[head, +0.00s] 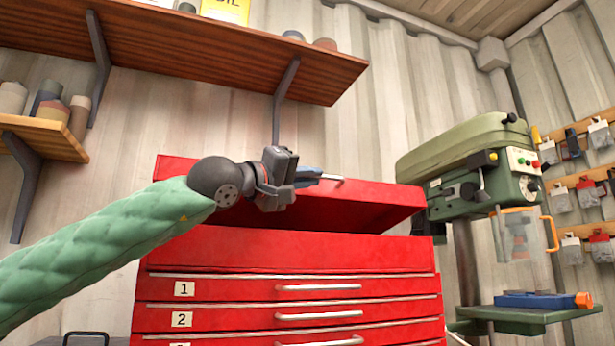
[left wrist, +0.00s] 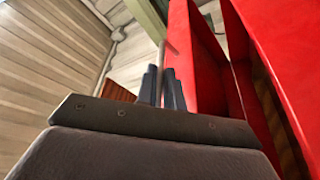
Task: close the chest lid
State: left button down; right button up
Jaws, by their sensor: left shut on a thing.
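The red chest (head: 230,248) stands in the middle of the head view, with numbered drawers below. Its red lid (head: 372,203) is raised and tilted partway above the chest body, not resting on its front rim. My left gripper (head: 318,176) is at the front edge of the lid, shut on the lid's pale bar handle (head: 333,179). In the left wrist view the two fingertips (left wrist: 160,88) are close together, with the handle bar (left wrist: 162,58) between them and the red lid (left wrist: 194,60) beside them. My right gripper is not in view.
A green drill press (head: 475,165) stands close to the chest's right side. A wooden shelf (head: 220,48) is on the wall above, and a smaller shelf (head: 45,135) is at the left. Tool packs (head: 583,193) hang on the right wall. Free air lies before the chest.

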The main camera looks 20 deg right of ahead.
pick_arm(q)
jog(key=shift+s+f+m+b, duration=0.25)
jog(key=shift+f+b, duration=0.3)
jog(key=shift+f, duration=0.3)
jog(key=shift+s+f+m+b, duration=0.1)
jog(key=shift+f+m+b, duration=0.25)
jog(key=shift+f+b, duration=0.35)
jog(key=shift+f, duration=0.1)
jog(key=c, duration=1.5)
grip_release()
